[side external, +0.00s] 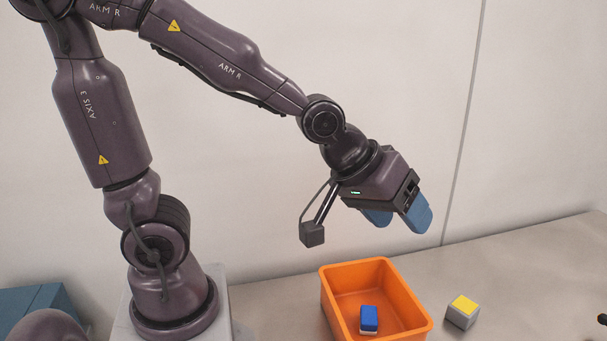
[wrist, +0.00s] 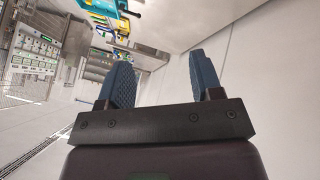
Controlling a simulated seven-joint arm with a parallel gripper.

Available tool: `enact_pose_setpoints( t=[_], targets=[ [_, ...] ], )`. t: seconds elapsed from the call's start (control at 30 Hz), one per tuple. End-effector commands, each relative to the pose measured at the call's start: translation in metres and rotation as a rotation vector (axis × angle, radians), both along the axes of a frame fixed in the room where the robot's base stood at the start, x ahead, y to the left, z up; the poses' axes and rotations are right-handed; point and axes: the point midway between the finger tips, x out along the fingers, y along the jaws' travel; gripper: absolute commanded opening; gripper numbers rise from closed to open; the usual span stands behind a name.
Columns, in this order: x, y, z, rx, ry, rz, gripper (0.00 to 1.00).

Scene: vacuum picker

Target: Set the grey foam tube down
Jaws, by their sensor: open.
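My gripper (side external: 402,216) is raised above the table, up and to the right of the orange bin. Its two blue fingers are apart with nothing between them, which the wrist view (wrist: 160,78) also shows. No grey foam tube can be made out in either view. The orange bin (side external: 340,312) stands on the table below my gripper. Inside it lies a small block (side external: 369,318), blue on top and white below.
A grey cube with a yellow top (side external: 463,312) sits on the table (side external: 530,275) right of the bin. A small dark object (side external: 602,319) is cut off at the right edge. The table behind the cube is clear. A pale wall stands behind.

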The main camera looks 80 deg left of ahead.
Motion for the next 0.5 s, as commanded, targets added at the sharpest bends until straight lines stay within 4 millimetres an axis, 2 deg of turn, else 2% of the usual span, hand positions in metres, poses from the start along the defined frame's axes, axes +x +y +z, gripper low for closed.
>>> enact_pose_setpoints(
  t=[0.03,0.1,0.23,0.33,0.5],
  targets=[
    [-0.018,0.012,0.016,0.074,0.006,-0.054,0.59],
    [-0.044,0.026,0.028,0.169,0.045,-0.138,0.59],
    [-0.084,0.044,0.041,0.284,0.107,-0.265,0.59],
    [-0.105,0.052,0.045,0.329,0.141,-0.330,0.59],
    [-0.116,0.056,0.046,0.351,0.162,-0.370,0.59]
  ],
)
